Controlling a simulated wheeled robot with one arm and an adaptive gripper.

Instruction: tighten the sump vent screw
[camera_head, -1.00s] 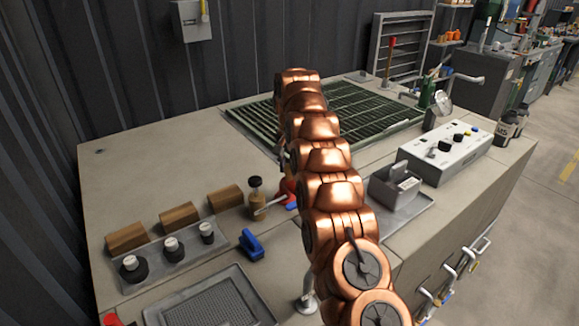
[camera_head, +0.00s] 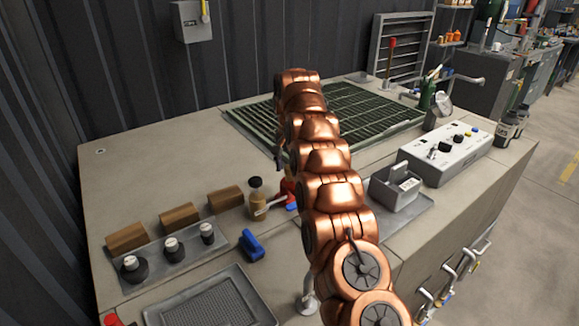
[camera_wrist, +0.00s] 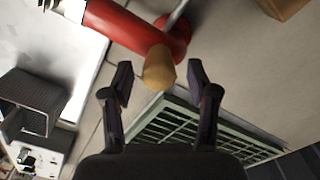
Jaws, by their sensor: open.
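My gripper (camera_wrist: 160,78) is open in the wrist view, its two dark fingers spread with no object held. A tan, round-ended piece (camera_wrist: 159,67) shows in the gap between the fingertips, against a red cylinder (camera_wrist: 128,30). I cannot tell whether the fingers touch it. In the head view, part of a red thing (camera_head: 287,188) shows beside my copper arm, next to a small jar-like piece with a dark top (camera_head: 256,190). My arm hides the gripper there. I cannot tell for sure which part is the sump vent screw.
A green grate (camera_head: 365,112) lies at the back of the bench. A control box (camera_head: 450,152) and a grey open bin (camera_head: 394,192) stand right of my arm. Wooden blocks (camera_head: 180,216), black knobs (camera_head: 173,249) and a blue piece (camera_head: 251,245) are at left. The back-left bench top is clear.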

